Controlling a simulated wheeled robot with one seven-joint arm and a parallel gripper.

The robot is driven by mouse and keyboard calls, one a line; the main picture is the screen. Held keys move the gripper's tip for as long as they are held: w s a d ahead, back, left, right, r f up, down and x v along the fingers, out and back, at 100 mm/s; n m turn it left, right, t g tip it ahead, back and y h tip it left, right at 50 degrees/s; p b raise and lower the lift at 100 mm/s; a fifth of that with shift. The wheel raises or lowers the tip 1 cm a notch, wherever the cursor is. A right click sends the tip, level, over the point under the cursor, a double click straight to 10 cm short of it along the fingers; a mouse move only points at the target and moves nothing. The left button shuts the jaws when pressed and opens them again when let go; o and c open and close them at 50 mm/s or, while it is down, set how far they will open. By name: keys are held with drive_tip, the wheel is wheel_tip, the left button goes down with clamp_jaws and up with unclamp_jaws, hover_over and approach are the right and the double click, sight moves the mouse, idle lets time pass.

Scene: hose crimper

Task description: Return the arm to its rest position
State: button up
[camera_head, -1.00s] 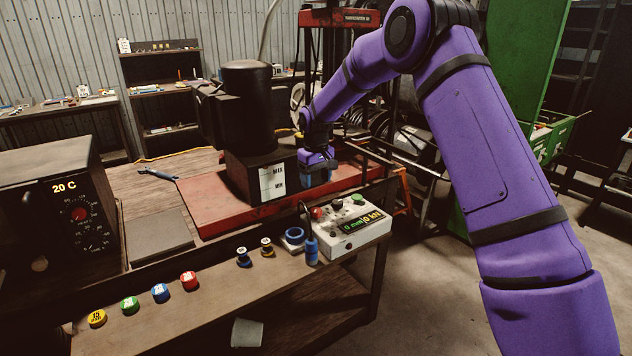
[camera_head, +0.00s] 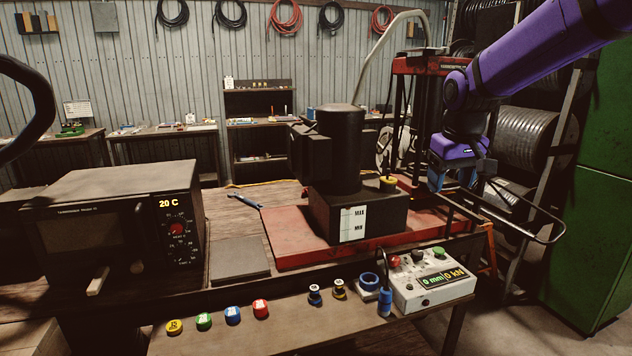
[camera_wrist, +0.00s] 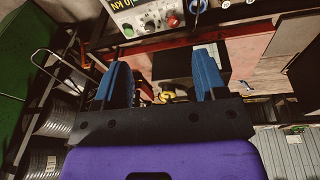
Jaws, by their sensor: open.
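My purple arm comes in from the upper right in the head view. My gripper (camera_head: 452,181) hangs at its end, to the right of the black pump unit (camera_head: 345,165) and above the right end of the red base (camera_head: 290,240). In the wrist view my gripper (camera_wrist: 163,85) shows two blue fingers spread apart with nothing held between them. The white control box (camera_head: 432,285) reads "0 mm|0 kN" and stands on the front ledge; it also shows upside down in the wrist view (camera_wrist: 140,18).
An oven (camera_head: 110,225) reading 20 C stands on the left. A red press frame (camera_head: 432,64) and cable reels (camera_head: 527,133) stand behind my gripper, with a green cabinet (camera_head: 600,200) at the right. A bent metal bar passes close by.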

drive_tip(key=s+d+r+m+t, duration=0.1)
drive_tip(key=s, duration=1.3)
drive_tip(key=s+d+r+m+t, duration=0.1)
drive_tip(key=s+d, duration=0.1)
drive_tip(key=s, duration=1.3)
drive_tip(key=shift+s+t, duration=0.3)
drive_tip(key=shift+t, duration=0.1)
